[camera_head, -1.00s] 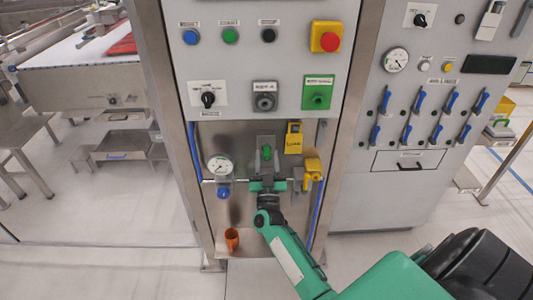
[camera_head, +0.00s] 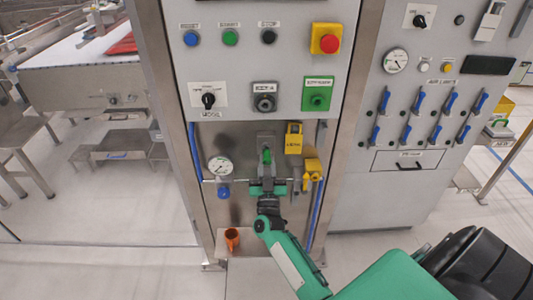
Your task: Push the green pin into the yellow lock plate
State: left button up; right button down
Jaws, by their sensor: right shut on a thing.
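The green pin (camera_head: 267,156) stands out in front of a grey bracket in the lower middle bay of the cabinet. My right gripper (camera_head: 267,187) comes up from below, at the lower end of the pin, and is shut on it; its jaws hide the part they hold. The yellow lock plate (camera_head: 293,138), with a dark label, is up and to the right of the pin, with a gap between them. Whether the pin's far end sits in the bracket cannot be told. My left gripper is not in view.
A pressure gauge (camera_head: 221,166) with a blue knob is left of the gripper, and a yellow valve (camera_head: 312,169) is close on its right. A red emergency button (camera_head: 329,43) and a green box (camera_head: 317,94) are above.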

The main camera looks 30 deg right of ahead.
aim_at(268, 162)
jog(key=shift+s+a+p, duration=0.35)
jog(key=shift+s+a, duration=0.1)
jog(key=shift+s, duration=0.3)
jog(key=shift+s+a+p, duration=0.35)
jog(key=shift+s+a, duration=0.1)
jog(key=shift+s, duration=0.25)
jog(key=shift+d, duration=0.1)
